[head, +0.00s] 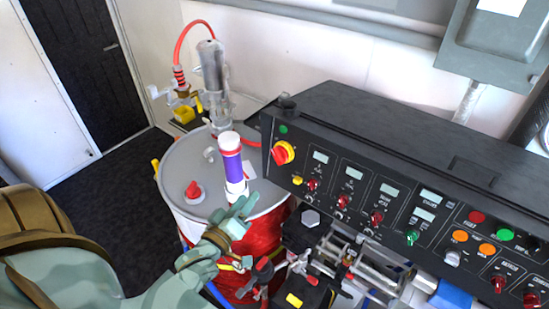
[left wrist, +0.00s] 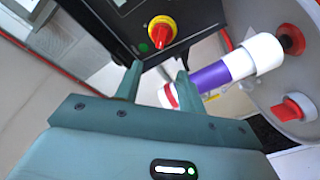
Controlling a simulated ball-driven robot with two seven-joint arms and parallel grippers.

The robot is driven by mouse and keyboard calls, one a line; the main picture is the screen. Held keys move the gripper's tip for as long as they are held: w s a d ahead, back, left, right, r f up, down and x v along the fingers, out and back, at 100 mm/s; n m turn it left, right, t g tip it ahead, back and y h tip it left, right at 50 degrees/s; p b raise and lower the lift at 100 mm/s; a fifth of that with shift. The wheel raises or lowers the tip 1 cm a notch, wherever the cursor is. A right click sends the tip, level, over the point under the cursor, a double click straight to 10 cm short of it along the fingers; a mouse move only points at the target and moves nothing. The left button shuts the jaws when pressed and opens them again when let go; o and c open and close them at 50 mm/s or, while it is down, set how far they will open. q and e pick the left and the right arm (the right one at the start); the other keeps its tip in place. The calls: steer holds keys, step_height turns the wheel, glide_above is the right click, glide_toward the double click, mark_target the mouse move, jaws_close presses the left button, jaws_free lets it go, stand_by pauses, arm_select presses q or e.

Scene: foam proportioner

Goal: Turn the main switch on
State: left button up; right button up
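The main switch (head: 284,152) is a red rotary knob on a yellow round plate at the left end of the black control panel (head: 345,180). In the left wrist view the switch (left wrist: 162,28) is ahead of the fingertips, with a green round light (left wrist: 143,47) beside it. My left gripper (head: 242,212) is below and left of the switch in the head view, apart from it. In the left wrist view its two green fingers (left wrist: 157,78) are spread, with nothing seen held between them. My right gripper is not in view.
A purple and white cylinder (head: 232,165) stands up from the red drum's grey lid (head: 175,160), close to my left gripper. A red-capped fitting (head: 194,190) is on the lid. Metal tubes and valves (head: 370,265) lie below the panel. Dark floor is open at left.

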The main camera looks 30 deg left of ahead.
mark_target(276, 158)
arm_select(q)
steer(key=w, duration=0.5)
steer(key=w+a, duration=0.1)
steer(key=w, duration=0.5)
steer(key=w+a, duration=0.1)
steer(key=w, duration=0.4)
steer(key=shift+w+f+p, duration=0.15)
steer(key=shift+p, duration=0.25)
jaws_close()
